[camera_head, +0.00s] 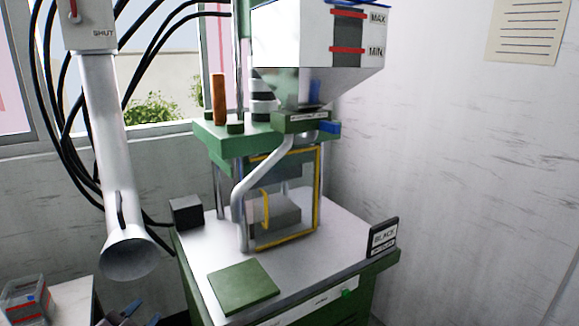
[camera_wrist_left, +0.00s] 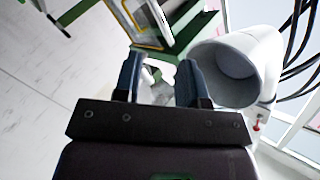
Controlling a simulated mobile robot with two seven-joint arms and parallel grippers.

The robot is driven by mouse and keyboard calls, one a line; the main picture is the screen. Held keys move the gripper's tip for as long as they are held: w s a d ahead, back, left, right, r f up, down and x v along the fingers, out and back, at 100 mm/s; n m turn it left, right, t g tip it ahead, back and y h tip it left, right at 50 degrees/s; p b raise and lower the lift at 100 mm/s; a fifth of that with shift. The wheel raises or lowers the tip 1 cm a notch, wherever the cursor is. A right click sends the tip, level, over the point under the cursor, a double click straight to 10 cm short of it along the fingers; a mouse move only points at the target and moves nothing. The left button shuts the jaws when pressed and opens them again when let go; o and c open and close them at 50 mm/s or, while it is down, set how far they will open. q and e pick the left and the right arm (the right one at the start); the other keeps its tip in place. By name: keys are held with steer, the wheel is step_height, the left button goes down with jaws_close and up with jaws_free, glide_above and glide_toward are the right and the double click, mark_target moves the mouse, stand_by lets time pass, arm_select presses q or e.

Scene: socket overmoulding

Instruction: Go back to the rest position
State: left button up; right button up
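My left gripper (camera_head: 139,314) shows at the bottom left edge of the head view, where only its dark and blue fingertips come into the picture. In the left wrist view its two blue-grey fingers (camera_wrist_left: 160,80) stand apart with a gap between them. I see nothing clasped between them; pale shapes show in the background behind the gap. The gripper is below the flared mouth of a white duct (camera_head: 128,255), which also shows right of the fingers in the left wrist view (camera_wrist_left: 238,72). My right gripper is in neither view.
A green moulding press (camera_head: 235,140) with a yellow-framed guard and a hopper (camera_head: 318,75) stands on a machine table (camera_head: 310,262). A green plate (camera_head: 243,286) and a sign reading BLACK (camera_head: 383,237) are on it. A clear box (camera_head: 27,300) sits at the lower left. Black hoses hang behind the duct.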

arm_select(q)
steer(key=s+d+f+n+g+y, duration=0.1)
steer(key=s+f+n+g+y, duration=0.2)
steer(key=s+f, duration=1.9)
steer(key=s+n+g, duration=0.1)
steer(key=n+g, duration=0.1)
steer(key=n, duration=0.3)
steer(key=shift+d+n+g+y, duration=0.3)
steer(key=shift+n+y, duration=0.1)
